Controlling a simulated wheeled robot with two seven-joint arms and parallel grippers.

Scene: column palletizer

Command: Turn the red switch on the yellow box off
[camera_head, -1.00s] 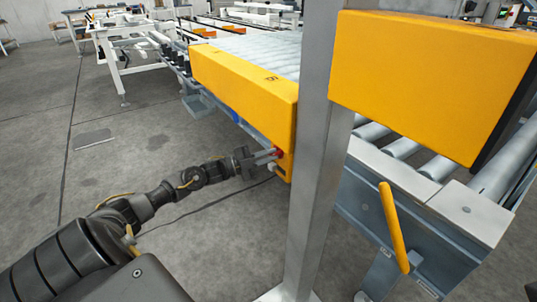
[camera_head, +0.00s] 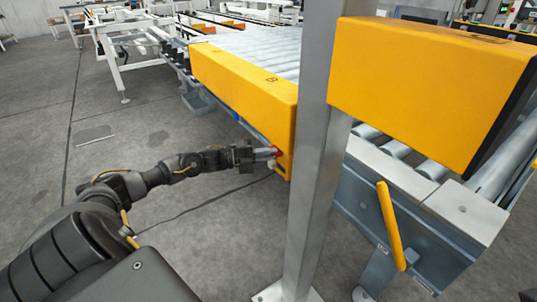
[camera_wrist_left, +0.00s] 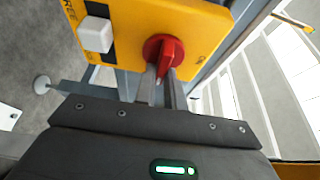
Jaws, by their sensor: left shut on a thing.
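The red switch (camera_wrist_left: 164,52) is a round rotary knob on the yellow box (camera_wrist_left: 205,30) in the left wrist view. My left gripper (camera_wrist_left: 166,82) reaches up to it, and its two narrow fingers are shut on the knob's lower part. In the head view the left gripper (camera_head: 268,154) comes in from the left and meets the red switch (camera_head: 277,151) at the lower end of the yellow box (camera_head: 245,85). The fingers partly hide the knob there. My right gripper is not in view.
A white square switch (camera_wrist_left: 95,34) sits left of the knob. A grey metal post (camera_head: 312,150) stands just right of the yellow box. A second yellow box (camera_head: 425,85) and a yellow handle (camera_head: 391,225) are further right. The floor (camera_head: 150,130) on the left is mostly open.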

